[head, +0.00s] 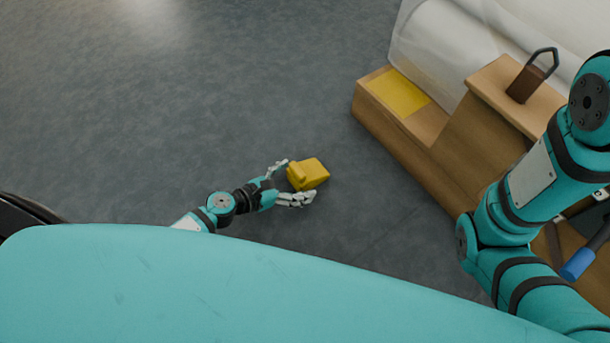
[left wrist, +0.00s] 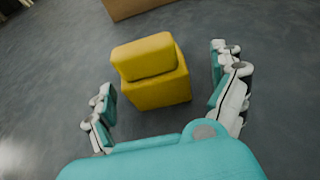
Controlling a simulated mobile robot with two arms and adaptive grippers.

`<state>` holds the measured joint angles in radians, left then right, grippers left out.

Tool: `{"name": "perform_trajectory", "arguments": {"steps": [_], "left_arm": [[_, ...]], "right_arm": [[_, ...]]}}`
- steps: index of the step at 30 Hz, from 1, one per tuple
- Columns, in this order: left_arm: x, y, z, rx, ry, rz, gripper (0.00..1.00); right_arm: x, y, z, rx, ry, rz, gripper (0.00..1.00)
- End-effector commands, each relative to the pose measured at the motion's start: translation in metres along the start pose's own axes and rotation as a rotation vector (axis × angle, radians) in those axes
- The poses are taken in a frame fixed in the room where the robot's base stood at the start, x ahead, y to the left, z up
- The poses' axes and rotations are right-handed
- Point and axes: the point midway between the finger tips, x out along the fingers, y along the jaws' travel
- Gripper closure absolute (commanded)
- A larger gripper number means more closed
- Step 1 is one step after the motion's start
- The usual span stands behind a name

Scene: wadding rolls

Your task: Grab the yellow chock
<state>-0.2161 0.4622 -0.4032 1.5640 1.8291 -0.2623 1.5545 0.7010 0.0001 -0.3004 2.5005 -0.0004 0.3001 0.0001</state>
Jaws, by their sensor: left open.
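The yellow chock (head: 312,174) lies on the grey floor near the middle of the head view. It is a blocky piece with a raised part on one side. My left gripper (head: 284,181) is open at the chock, with one finger on each side of its near end. In the left wrist view the chock (left wrist: 155,78) sits ahead of and between the open fingers of the left gripper (left wrist: 172,100). Gaps show between the fingers and the chock. My right arm shows at the right of the head view, but its gripper cannot be made out.
A wooden stand (head: 440,160) with a yellow patch (head: 398,92) is to the right of the chock. A large white wrapped roll (head: 440,45) rests behind it. A dark brown piece with a metal handle (head: 530,78) stands on the wood. The floor left of the chock is clear.

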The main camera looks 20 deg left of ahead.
Motion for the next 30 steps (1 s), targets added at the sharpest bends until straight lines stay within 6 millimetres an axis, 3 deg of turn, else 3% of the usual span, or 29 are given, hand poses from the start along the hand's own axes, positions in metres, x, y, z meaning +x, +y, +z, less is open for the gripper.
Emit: {"name": "perform_trajectory", "arguments": {"steps": [3,7,17,30], "left_arm": [[0.021,0.006,-0.004,0.007,-0.001,-0.001,0.06],[0.037,0.006,-0.002,0.003,-0.001,-0.001,0.06],[0.043,0.006,-0.001,0.001,0.000,0.000,0.07],[0.043,0.006,-0.001,0.002,0.000,0.000,0.65]], "right_arm": [[-0.015,-0.003,-0.005,0.000,0.001,0.000,0.71],[-0.018,-0.004,-0.006,0.000,0.000,0.000,0.71],[-0.018,-0.004,-0.006,0.000,-0.001,0.000,0.71],[-0.018,-0.004,-0.006,0.000,-0.001,0.000,0.71]]}}
